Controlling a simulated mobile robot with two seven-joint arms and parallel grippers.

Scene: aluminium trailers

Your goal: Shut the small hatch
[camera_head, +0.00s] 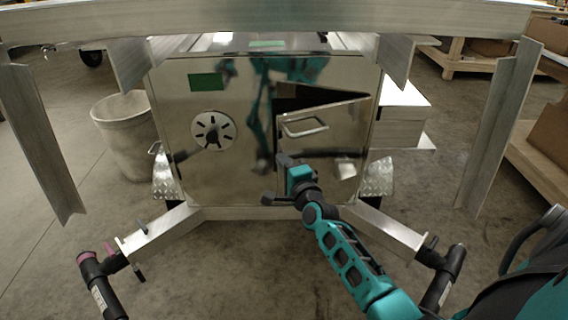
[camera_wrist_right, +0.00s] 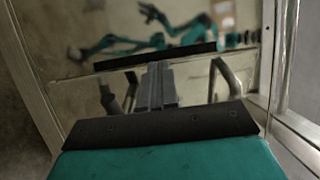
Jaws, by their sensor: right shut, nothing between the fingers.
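The small hatch (camera_head: 348,121) is a shiny metal panel with a bar handle (camera_head: 305,125) on the right part of the metal box's front. It stands partly open, with a dark wedge-shaped gap (camera_head: 300,97) along its top. My right gripper (camera_head: 278,180) is shut and empty, in front of the box below the handle. It covers part of the hatch's lower left area. In the right wrist view the closed fingers (camera_wrist_right: 156,85) point at a reflective metal panel; whether they touch it I cannot tell. My left gripper is not in view.
The metal box (camera_head: 215,170) has a round slotted vent (camera_head: 212,131) and a green label (camera_head: 206,82). An aluminium beam (camera_head: 290,20) crosses above, with posts at both sides. A grey bin (camera_head: 125,140) stands left. Black tubes (camera_head: 102,285) stick up at the front. Open floor lies in front.

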